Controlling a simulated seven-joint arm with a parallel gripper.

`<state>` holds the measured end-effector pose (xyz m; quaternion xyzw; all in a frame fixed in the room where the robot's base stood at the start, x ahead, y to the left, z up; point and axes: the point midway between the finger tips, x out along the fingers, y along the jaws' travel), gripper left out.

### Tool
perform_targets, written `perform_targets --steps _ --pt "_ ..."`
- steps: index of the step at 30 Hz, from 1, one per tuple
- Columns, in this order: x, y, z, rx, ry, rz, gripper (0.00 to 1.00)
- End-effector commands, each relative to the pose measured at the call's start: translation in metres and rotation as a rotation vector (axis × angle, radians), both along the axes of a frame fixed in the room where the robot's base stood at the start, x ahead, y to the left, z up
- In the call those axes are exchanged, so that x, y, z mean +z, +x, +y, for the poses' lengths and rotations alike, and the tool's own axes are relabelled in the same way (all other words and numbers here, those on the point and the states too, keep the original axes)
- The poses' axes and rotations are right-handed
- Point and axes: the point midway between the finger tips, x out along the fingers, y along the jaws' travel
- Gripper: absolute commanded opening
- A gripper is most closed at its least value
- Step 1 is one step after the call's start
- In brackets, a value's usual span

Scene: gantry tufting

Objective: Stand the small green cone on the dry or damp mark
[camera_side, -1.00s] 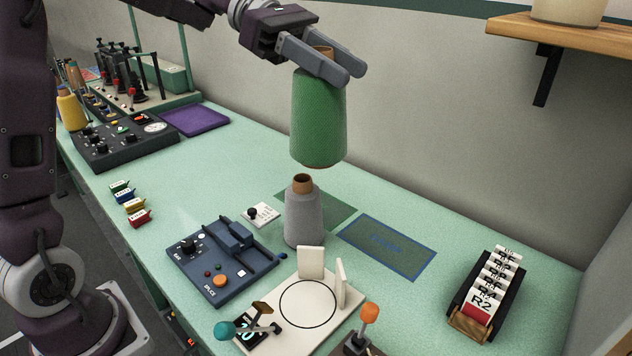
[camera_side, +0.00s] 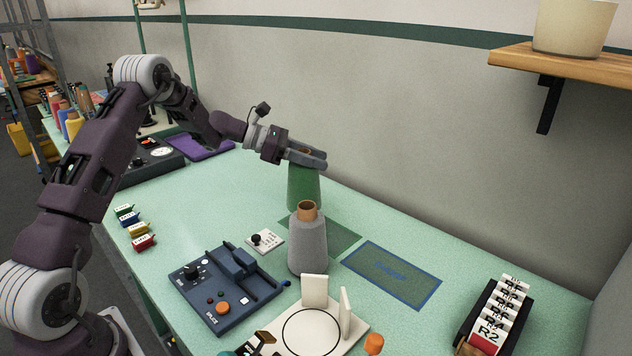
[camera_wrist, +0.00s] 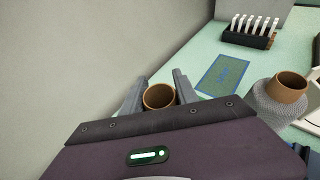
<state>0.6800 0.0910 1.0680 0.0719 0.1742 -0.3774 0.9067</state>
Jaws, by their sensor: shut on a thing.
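The green cone (camera_side: 303,190) is upright with its tan core (camera_wrist: 159,97) between the fingers of my gripper (camera_side: 316,160), which is shut on it. In the side view it is behind the grey cone, near the far left end of a dark green mark (camera_side: 335,236). The grey cone's top hides part of its base, and I cannot tell whether it touches the table. A blue-edged mark (camera_side: 392,275), with lettering too faint to read, is bare to the right. It also shows in the wrist view (camera_wrist: 222,74).
The grey cone (camera_side: 308,248) with a tan core stands just in front of the green mark. A blue splice device (camera_side: 225,288), a white plate with upright walls (camera_side: 345,325) and a rack of cards (camera_side: 495,315) stand nearby. The wall is close behind.

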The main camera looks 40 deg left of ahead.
Motion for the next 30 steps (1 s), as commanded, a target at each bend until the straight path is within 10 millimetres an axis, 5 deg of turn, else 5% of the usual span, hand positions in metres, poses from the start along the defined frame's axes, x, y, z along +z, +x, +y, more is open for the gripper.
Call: perform_targets --steps 6,15,16,19,30 --pt "-0.034 0.000 -0.001 -0.001 -0.002 0.002 0.00" --pt "-0.037 0.000 -0.001 -0.001 -0.001 0.000 0.00" --pt "-0.037 0.000 -0.001 -0.001 0.000 0.000 0.40" --pt "-0.037 0.000 -0.001 -0.002 -0.001 0.001 0.57" --pt "-0.031 -0.003 0.003 0.000 0.001 -0.001 0.57"
